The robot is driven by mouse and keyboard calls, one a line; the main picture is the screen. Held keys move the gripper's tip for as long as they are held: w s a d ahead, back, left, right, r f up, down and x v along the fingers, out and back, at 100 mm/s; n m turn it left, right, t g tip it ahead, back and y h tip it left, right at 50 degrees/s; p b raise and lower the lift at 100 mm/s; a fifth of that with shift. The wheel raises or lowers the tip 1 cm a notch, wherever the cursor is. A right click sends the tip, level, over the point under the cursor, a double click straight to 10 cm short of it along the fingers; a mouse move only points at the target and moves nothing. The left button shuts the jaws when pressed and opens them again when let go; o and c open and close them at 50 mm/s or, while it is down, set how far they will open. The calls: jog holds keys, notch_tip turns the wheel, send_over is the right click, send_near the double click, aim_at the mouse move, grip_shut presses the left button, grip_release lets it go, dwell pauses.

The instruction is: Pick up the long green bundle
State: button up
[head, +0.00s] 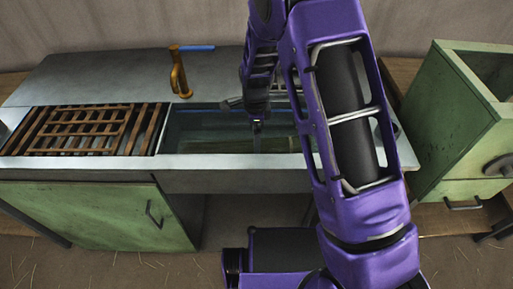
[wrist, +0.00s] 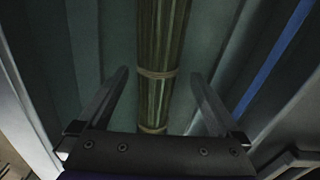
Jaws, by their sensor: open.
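The long green bundle (wrist: 162,45) lies in the sink basin, tied with pale bands, and runs up the middle of the wrist view. In the head view a part of it shows as a dull green strip (head: 277,144) in the basin, the rest hidden behind my arm. My gripper (wrist: 158,88) is open, with one finger on each side of the bundle in the wrist view. I see gaps between the fingers and the bundle. In the head view my gripper (head: 257,128) points down into the basin. How far it is above the bundle I cannot tell.
The sink basin (head: 185,135) has walls close on both sides of the gripper. A brass tap (head: 180,75) stands behind it. A wooden slatted rack (head: 85,130) covers the counter's left side. A green cabinet (head: 462,115) stands at right.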

notch_tip(320, 180, down, 5)
jog(key=shift+s+d+r+b, duration=0.15)
jog(key=shift+b, duration=0.2)
jog(key=c, duration=1.5)
